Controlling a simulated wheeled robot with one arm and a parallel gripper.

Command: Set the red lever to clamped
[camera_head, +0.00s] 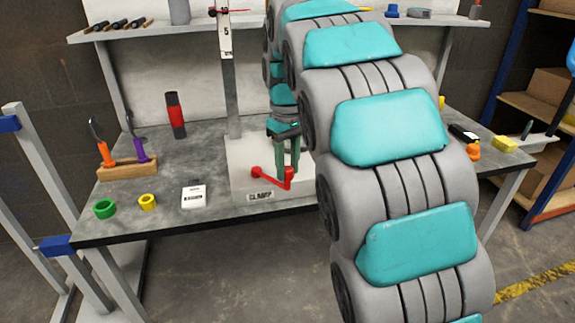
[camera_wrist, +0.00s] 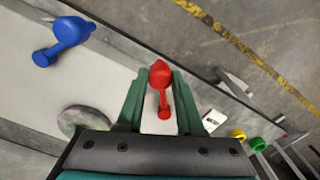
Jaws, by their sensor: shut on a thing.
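The red lever (camera_head: 270,180) is mounted at the front of a pale fixture base (camera_head: 238,165) on the grey workbench. One round end points left in the head view, and an upright end stands at the right between my fingers. A "CLAMP" label (camera_head: 260,196) is on the base's front edge, below the lever. My gripper (camera_head: 287,168) reaches down with green fingers and is shut on the lever. In the wrist view, the red lever (camera_wrist: 160,85) lies between the two fingers of my gripper (camera_wrist: 160,75). My arm hides the fixture's right side in the head view.
A blue lever (camera_wrist: 62,38) stands on the base in the wrist view. A tall post (camera_head: 229,90) rises behind. A white labelled box (camera_head: 193,195), a green ring (camera_head: 104,208), a yellow ring (camera_head: 148,201) and a wooden tool holder (camera_head: 128,171) are left on the bench.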

